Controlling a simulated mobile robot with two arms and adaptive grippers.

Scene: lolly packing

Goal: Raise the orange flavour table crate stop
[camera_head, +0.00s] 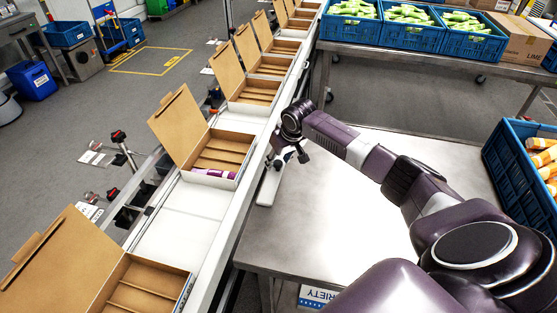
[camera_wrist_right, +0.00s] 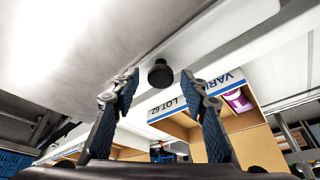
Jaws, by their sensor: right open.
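A white bar (camera_head: 268,188), which looks like the crate stop, lies at the left edge of the steel table, partly hidden under my right gripper (camera_head: 291,157). In the right wrist view, a round black knob (camera_wrist_right: 160,74) stands out from the white bar (camera_wrist_right: 222,42). My right gripper (camera_wrist_right: 160,80) is open, with its two fingertips on either side of the knob in that view. No contact with the knob can be made out. The blue crate with orange packs (camera_head: 515,168) sits at the right of the table. My left gripper is out of view.
A conveyor (camera_head: 178,225) with several open cardboard boxes runs along the table's left side. One box (camera_head: 230,150) holds a purple pack. Blue crates with green packs (camera_head: 409,38) stand on a table behind. The steel table (camera_head: 300,235) is mostly clear.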

